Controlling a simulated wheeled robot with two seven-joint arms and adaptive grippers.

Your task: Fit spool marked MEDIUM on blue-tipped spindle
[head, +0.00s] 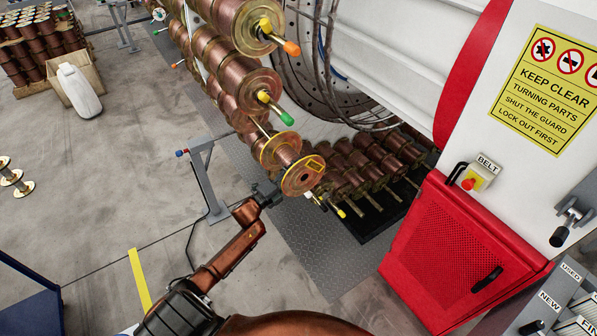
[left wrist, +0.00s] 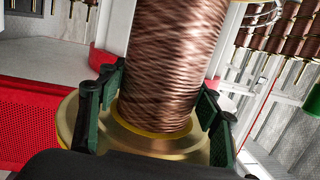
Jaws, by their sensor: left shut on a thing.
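My left gripper (head: 280,188) is shut on a copper-wound spool (head: 287,156) with brass, yellow-edged flanges. In the left wrist view, the green fingers (left wrist: 160,105) lie on both sides of the copper winding (left wrist: 172,65), just above a wide brass flange (left wrist: 160,147). The spool is tilted, below the green-tipped spindle in the head view. I cannot read a MEDIUM mark on it. My right gripper is not in view.
Loaded spindles with an orange tip (head: 291,48) and a green tip (head: 287,118) project above the held spool. Several spools stand in a low rack (head: 350,165) behind it. A grey stand (head: 205,172) is to the left, a red guard (head: 450,255) to the right.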

